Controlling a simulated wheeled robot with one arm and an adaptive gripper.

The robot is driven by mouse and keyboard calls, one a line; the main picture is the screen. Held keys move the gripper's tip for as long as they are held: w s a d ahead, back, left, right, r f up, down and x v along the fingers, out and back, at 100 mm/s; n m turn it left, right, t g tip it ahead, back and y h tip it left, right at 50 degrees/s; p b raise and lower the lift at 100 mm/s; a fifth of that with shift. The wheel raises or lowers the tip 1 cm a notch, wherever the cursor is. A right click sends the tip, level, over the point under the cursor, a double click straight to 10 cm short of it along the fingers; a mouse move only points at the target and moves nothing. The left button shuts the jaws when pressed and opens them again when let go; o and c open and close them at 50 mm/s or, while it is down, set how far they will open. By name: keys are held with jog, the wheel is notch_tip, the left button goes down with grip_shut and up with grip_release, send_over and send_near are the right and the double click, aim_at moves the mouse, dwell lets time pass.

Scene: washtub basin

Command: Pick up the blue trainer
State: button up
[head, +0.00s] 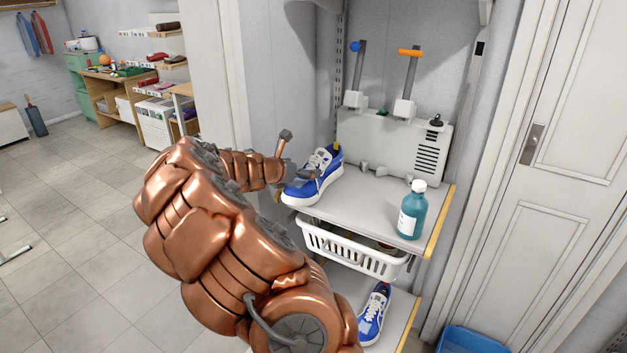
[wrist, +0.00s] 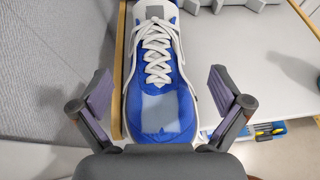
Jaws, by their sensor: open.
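A blue trainer (head: 312,182) with white laces and a white sole stands upright on the upper shelf (head: 385,210), at its left edge. It also fills the middle of the wrist view (wrist: 160,92), toe toward me. My gripper (wrist: 160,95) is open, with one finger on each side of the toe in that view; no contact shows. In the head view my gripper (head: 305,172) is at the trainer, partly hidden by it. A second blue trainer (head: 374,315) rests on the lower shelf (head: 395,325).
A teal bottle (head: 411,212) with a white cap stands on the upper shelf, right of the trainer. A grey panel unit (head: 390,145) stands behind. A white basket (head: 350,250) hangs below the upper shelf. A blue bin (head: 470,341) is on the floor, bottom right. Open floor lies left.

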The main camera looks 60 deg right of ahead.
aim_at(311, 168)
jog(key=shift+w+p+x, duration=0.15)
jog(key=shift+p+x, duration=0.1)
jog(key=shift+x, duration=1.15)
jog(key=shift+w+p+x, duration=0.15)
jog(key=shift+p+x, duration=0.05)
jog(key=shift+x, duration=1.25)
jog(key=shift+f, duration=0.15)
jog(key=c, duration=1.4)
